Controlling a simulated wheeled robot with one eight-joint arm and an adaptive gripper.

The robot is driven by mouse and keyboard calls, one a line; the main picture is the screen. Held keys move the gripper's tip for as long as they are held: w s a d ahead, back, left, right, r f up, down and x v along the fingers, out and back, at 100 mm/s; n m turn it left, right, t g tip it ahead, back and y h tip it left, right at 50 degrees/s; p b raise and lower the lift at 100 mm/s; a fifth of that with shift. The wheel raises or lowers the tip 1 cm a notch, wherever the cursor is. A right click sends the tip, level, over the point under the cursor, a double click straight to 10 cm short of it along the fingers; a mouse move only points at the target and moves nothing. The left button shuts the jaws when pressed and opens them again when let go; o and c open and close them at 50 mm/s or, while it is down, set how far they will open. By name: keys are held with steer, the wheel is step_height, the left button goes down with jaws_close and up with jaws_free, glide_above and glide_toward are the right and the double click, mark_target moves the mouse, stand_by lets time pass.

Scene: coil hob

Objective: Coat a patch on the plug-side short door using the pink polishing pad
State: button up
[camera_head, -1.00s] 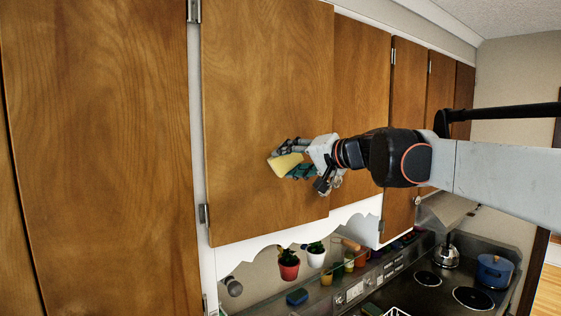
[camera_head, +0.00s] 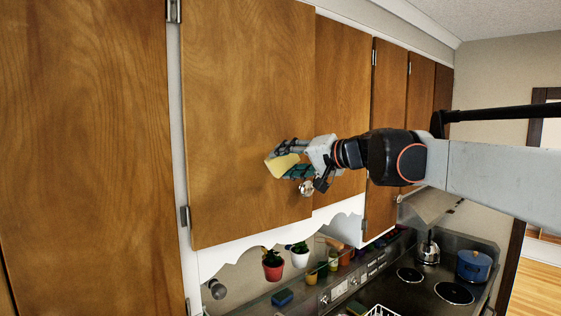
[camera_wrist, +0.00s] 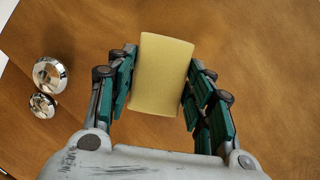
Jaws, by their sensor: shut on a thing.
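My gripper (camera_head: 288,160) is shut on a pale yellow rectangular pad (camera_head: 279,166), not a pink one. In the wrist view the pad (camera_wrist: 162,72) stands between the two green-lined finger sets (camera_wrist: 160,85), its far end toward the wood. The pad is at the lower right part of a wooden wall-cabinet door (camera_head: 240,90), which also fills the wrist view (camera_wrist: 250,50). I cannot tell whether the pad touches the door. No pink pad and no clear coated patch show.
Two chrome knobs (camera_wrist: 50,75) sit left of my fingers in the wrist view; one knob (camera_head: 306,188) shows below my gripper. Other cabinet doors (camera_head: 343,90) flank this one. Below are a scalloped trim, potted plants (camera_head: 272,264) and a hob with a blue pot (camera_head: 474,265).

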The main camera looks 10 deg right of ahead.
mark_target(280, 165)
steer(key=shift+s+d, duration=0.25)
steer(key=shift+s, duration=0.45)
steer(key=shift+s+d, duration=0.3)
steer(key=shift+s, duration=0.45)
steer(key=shift+s+d, duration=0.25)
steer(key=shift+s, duration=0.45)
steer(key=s, duration=0.1)
steer(key=s+d, duration=0.1)
steer(key=shift+s, duration=0.4)
